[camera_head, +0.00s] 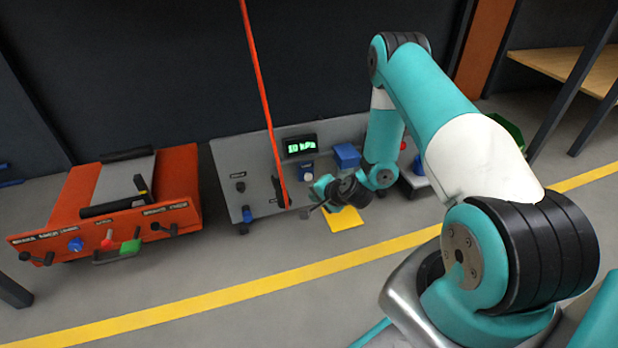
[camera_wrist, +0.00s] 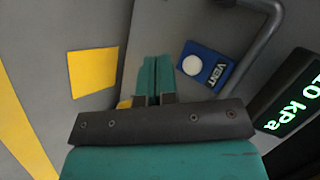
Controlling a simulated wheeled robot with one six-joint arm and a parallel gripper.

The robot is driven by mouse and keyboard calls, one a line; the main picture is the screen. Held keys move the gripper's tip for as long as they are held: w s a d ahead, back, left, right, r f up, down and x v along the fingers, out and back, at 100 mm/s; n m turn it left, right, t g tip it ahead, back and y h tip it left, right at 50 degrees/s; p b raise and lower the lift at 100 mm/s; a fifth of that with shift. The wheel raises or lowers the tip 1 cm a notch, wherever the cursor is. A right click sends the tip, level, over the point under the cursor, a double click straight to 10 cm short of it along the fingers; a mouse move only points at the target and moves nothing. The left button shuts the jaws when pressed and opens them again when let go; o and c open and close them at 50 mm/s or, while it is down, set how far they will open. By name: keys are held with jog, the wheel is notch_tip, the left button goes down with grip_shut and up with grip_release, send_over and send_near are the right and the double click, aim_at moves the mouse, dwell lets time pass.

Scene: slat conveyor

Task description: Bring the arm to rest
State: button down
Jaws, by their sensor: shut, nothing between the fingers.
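My gripper (camera_head: 318,193) hangs at the end of my bent arm, in front of the grey panel (camera_head: 232,163) in the head view. In the wrist view its teal fingers (camera_wrist: 155,75) are together and hold nothing. Below them in that view lie the grey panel surface and a blue VENT plate (camera_wrist: 213,72) with a round white button (camera_wrist: 192,65), to the right of the fingers. I cannot tell how far the fingertips are from the panel.
A lit display (camera_head: 300,145) sits on the panel; it reads kPa in the wrist view (camera_wrist: 290,95), near a metal tube (camera_wrist: 258,42). An orange machine (camera_head: 180,180) stands left. A yellow square (camera_head: 341,230) lies below my gripper.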

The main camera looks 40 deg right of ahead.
jog(key=shift+s+a, duration=0.2)
jog(key=shift+s, duration=0.5)
jog(key=shift+r, duration=0.15)
jog(key=s+a+r+n+g+y+p, duration=0.15)
jog(key=a+r+n, duration=0.35)
jog(key=r, duration=0.5)
jog(key=a+r+n+g+y+p, duration=0.25)
jog(key=a+r, duration=0.45)
jog(key=r, duration=0.4)
jog(key=s+a+r+n+g+y+p, duration=0.1)
jog(key=a+r+n+p, duration=0.25)
jog(key=a+r, duration=0.45)
jog(key=s+a+r+n+g+h+p, duration=0.25)
jog(key=s+r+n+g+p, duration=0.55)
jog(key=s+r, duration=1.5)
notch_tip(320, 180, up, 37)
jog(key=n+t+p, duration=0.2)
jog(key=t+p, duration=0.1)
jog(key=p, duration=3.3)
jog(key=shift+s+a+f, duration=0.15)
jog(key=shift+s+a, duration=0.15)
jog(key=shift+a, duration=0.05)
